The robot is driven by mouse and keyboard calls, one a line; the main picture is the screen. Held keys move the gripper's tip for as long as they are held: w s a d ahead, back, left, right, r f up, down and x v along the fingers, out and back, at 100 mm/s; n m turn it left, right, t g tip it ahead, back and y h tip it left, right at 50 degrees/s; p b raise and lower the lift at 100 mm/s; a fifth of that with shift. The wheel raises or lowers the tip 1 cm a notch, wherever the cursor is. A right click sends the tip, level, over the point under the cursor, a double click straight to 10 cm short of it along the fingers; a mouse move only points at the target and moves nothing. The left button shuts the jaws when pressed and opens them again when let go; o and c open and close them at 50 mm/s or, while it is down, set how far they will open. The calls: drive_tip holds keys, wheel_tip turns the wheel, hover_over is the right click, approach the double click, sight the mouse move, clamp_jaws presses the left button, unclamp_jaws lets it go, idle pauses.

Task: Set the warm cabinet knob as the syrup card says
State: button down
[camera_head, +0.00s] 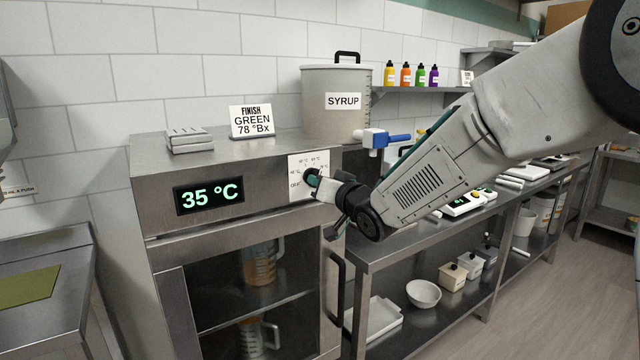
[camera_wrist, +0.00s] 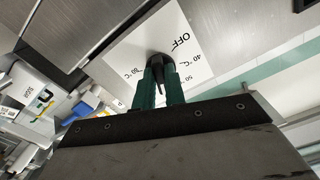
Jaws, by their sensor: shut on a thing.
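The warm cabinet (camera_head: 240,238) is a steel box with a glass door, and its display (camera_head: 209,196) reads 35 °C. A white dial plate (camera_head: 296,189) on its front right shows OFF and temperature marks. My gripper (camera_head: 316,182) is shut on the dark knob (camera_wrist: 156,60) at this plate. In the wrist view the teal fingertips hold the knob from both sides, and OFF and a 40 mark are legible on the plate (camera_wrist: 135,47). The knob's pointer setting cannot be told. A white card (camera_head: 251,121) on the cabinet reads FINISH GREEN 78 °Bx.
A syrup pot (camera_head: 336,112) with a blue-handled valve (camera_head: 386,139) stands behind my wrist. Grey slabs (camera_head: 189,140) lie on the cabinet top. The door handle (camera_head: 336,285) is below my gripper. Coloured bottles (camera_head: 406,74) stand on a wall shelf.

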idle(0.4)
drive_tip(key=c, duration=1.5)
unclamp_jaws()
drive_tip(key=shift+o, duration=0.2)
drive_tip(key=v, duration=0.8)
drive_tip(key=shift+w, duration=0.1)
